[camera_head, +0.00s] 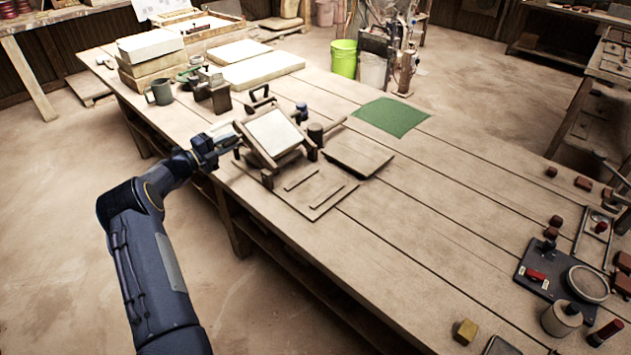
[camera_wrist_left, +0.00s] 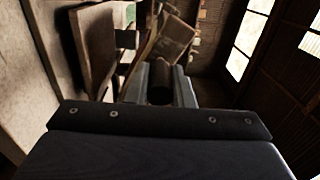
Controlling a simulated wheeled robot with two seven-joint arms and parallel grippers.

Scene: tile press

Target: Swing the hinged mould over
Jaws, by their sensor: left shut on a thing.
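The hinged mould (camera_head: 274,131), a wooden frame with a pale panel, stands tilted above the wooden press base (camera_head: 330,185) on the workbench. My left gripper (camera_head: 232,140) is at the mould's left side. In the left wrist view its fingers (camera_wrist_left: 160,84) are shut around a dark rounded piece (camera_wrist_left: 160,95), which looks like the mould's handle. The fingers hide part of that piece. My right gripper does not show.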

